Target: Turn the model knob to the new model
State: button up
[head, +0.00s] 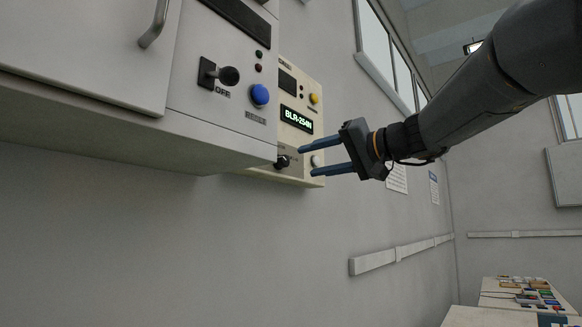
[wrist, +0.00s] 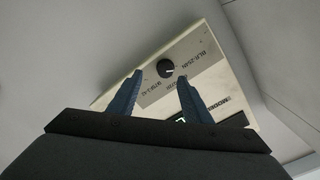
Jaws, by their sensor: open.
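The model knob (wrist: 165,68) is a round black knob with a light pointer mark, on a grey plate of a cream panel (wrist: 204,46). Printed labels surround it; one seems to read BLR-254N. In the head view the knob (head: 283,162) sits low on the cream panel (head: 289,82), below a lit display (head: 297,119) reading BLR-254N. My gripper (head: 307,161) is open, its two blue fingers pointing at the panel. In the wrist view the fingers (wrist: 157,92) lie on either side below the knob, and nothing is between them. I cannot tell whether they touch the panel.
A grey cabinet (head: 90,60) with a handle juts out left of the panel, carrying a black switch (head: 228,76) and a blue button (head: 260,94). The space below is clear.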

aim_at(287, 160)
jog(key=p+x, duration=0.1)
jog(key=x, duration=0.2)
jog(key=r+p+x, duration=0.1)
jog(key=p+x, duration=0.1)
jog(key=x, duration=0.2)
jog(key=shift+w+a+r, duration=0.1)
jog(key=shift+a+r, duration=0.1)
jog(key=shift+a, duration=0.15)
